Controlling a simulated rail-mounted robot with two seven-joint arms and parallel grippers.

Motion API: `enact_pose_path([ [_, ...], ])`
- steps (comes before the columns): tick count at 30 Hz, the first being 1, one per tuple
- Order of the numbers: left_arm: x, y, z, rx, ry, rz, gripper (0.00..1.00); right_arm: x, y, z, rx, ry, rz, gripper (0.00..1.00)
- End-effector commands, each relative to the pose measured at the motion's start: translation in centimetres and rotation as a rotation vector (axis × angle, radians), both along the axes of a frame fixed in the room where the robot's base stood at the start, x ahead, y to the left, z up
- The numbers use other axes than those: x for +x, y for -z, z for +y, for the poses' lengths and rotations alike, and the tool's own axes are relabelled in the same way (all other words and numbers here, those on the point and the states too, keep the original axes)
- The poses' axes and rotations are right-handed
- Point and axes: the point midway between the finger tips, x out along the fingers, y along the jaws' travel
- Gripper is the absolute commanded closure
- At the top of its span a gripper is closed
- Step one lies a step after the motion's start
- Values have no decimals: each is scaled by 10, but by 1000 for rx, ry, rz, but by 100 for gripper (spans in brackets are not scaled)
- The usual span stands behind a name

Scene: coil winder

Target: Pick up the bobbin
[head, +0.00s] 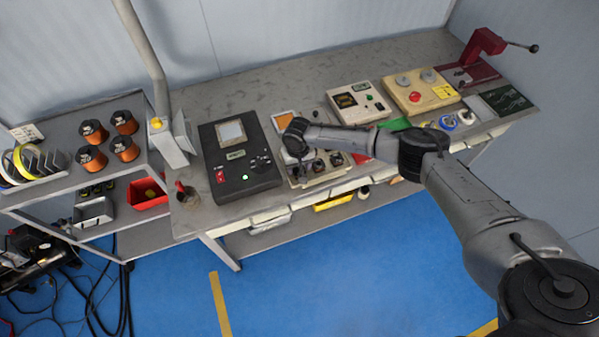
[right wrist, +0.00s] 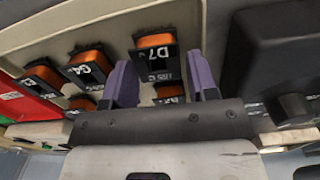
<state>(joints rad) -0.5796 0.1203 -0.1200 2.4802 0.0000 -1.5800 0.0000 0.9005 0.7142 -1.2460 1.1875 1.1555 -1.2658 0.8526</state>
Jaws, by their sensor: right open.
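Several small bobbins with orange windings and black labelled faces sit in a pale tray (head: 312,181). In the right wrist view, a bobbin marked D7 (right wrist: 155,57) shows between and just beyond the purple fingers of my right gripper (right wrist: 160,72). Another bobbin (right wrist: 169,92) is partly hidden between the fingers, behind the gripper body. Further bobbins (right wrist: 86,68) stand to the left. My right gripper is open and holds nothing; in the head view its wrist (head: 297,138) hangs over the tray's left side. Whether a finger touches a bobbin cannot be told. My left gripper is out of view.
A black machine (head: 240,160) stands close to the left of the tray; it fills the right of the right wrist view (right wrist: 265,60). Beige instrument boxes (head: 358,103) and a red hand-crank device (head: 484,45) stand right. Large copper spools (head: 92,131) sit on the left shelf.

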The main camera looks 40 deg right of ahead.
Motion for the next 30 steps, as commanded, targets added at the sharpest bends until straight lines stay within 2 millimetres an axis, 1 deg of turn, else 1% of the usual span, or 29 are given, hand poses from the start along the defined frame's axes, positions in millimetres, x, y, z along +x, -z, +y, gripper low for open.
enact_pose_path([
  [7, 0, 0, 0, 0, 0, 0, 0, 0, 1, 0, 0, 0, 0, 48],
  [18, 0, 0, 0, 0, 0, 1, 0, 0, 0, 0, 0, 0, 0, 83],
  [26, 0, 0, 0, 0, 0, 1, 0, 0, -1, 0, 1, 0, -1, 83],
  [30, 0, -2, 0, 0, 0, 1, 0, 1, -8, 0, 1, 1, -2, 83],
])
